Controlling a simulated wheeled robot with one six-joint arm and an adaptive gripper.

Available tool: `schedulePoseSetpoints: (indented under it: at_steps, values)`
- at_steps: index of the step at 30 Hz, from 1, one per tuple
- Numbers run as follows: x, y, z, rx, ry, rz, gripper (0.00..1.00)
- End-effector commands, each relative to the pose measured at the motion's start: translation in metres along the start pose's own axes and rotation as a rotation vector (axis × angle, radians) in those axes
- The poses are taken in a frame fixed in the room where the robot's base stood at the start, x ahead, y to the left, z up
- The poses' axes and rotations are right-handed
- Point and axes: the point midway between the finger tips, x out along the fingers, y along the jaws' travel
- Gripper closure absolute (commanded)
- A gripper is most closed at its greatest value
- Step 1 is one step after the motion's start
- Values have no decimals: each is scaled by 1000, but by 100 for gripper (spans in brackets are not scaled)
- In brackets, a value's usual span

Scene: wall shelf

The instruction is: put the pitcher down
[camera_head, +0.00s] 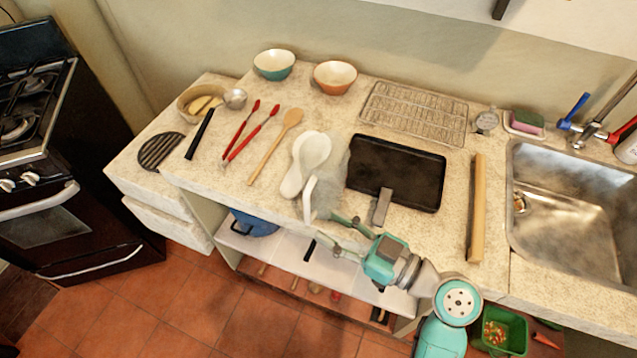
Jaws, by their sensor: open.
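The pitcher (333,182) is a see-through, greyish vessel with a white handle on its front left side. It looks upright over the front part of the counter (225,180), between the white spoon rest (312,152) and the black pan (398,172). Its base is hard to make out, so I cannot tell for sure whether it touches the counter. My gripper (322,230) is open, close to the lower end of the handle at the counter's front edge. I cannot tell whether a finger touches the handle.
A wooden spoon (272,145) and red tongs (250,135) lie to the left. The pan's handle (382,207) points to the front edge near my gripper. Two bowls stand at the back.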

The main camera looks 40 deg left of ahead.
Motion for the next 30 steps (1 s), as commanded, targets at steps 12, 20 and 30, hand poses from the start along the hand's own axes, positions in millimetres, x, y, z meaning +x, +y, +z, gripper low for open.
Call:
schedulePoseSetpoints:
  at_steps: [12, 20, 30]
  values:
    - [38, 3, 3, 0, 0, -2, 58]
    - [65, 4, 4, 0, 0, 1, 58]
    - [67, 5, 4, 1, -1, 2, 78]
